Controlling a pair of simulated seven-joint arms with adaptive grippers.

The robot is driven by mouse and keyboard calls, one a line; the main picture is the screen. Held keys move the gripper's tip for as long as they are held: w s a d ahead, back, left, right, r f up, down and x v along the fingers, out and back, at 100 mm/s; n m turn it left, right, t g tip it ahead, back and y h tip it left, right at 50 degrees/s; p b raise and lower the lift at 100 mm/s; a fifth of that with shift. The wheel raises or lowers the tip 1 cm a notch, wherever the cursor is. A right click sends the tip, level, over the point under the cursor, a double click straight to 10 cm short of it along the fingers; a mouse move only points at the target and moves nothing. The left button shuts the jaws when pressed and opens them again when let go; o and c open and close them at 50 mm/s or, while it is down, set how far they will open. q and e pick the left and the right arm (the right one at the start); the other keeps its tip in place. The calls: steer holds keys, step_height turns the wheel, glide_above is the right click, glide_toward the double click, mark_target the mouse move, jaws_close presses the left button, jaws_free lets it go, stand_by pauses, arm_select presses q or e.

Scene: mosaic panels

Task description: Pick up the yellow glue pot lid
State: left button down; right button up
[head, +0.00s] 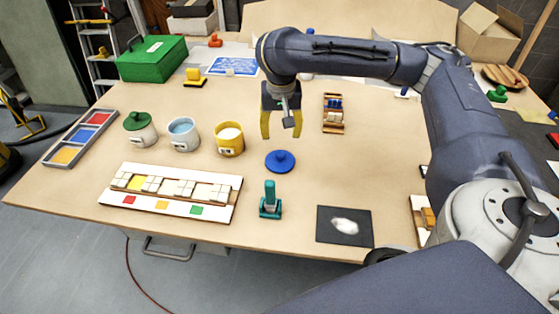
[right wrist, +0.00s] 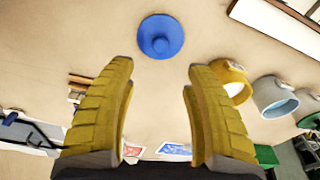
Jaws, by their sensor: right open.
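A yellow pot (head: 229,141) stands open with white content on the table, and it also shows in the right wrist view (right wrist: 236,84). I cannot make out a yellow lid for certain. A round blue lid with a knob (head: 280,161) lies flat on the table, right of the yellow pot; it shows at the top of the right wrist view (right wrist: 160,37). My right gripper (head: 282,134) points down, open and empty, above the table behind the blue lid. Its two yellow fingers (right wrist: 160,72) are wide apart, and nothing is between them. My left gripper is not in view.
A pot with blue content (head: 183,136) and a green-lidded pot (head: 140,131) stand left of the yellow one. A mosaic panel (head: 170,193) lies in front. A teal tool (head: 270,200) stands upright near the blue lid. A small wooden rack (head: 334,115) is right of the gripper.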

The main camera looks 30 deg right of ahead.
mark_target(280, 154)
steer(key=shift+w+d+f, duration=0.1)
steer(key=shift+w+f, duration=0.1)
steer(key=shift+f, duration=1.55)
steer(key=shift+w+d+f, duration=0.1)
steer(key=shift+w+f, duration=0.05)
steer(key=shift+f, duration=1.6)
steer(key=shift+f, duration=0.1)
steer(key=shift+w+d+f, duration=0.1)
steer(key=shift+w+f, duration=0.1)
steer(key=shift+f, duration=1.05)
steer(key=shift+w+d+f, duration=0.1)
steer(key=shift+w+f, duration=0.05)
steer(key=shift+f, duration=1.05)
jaws_close()
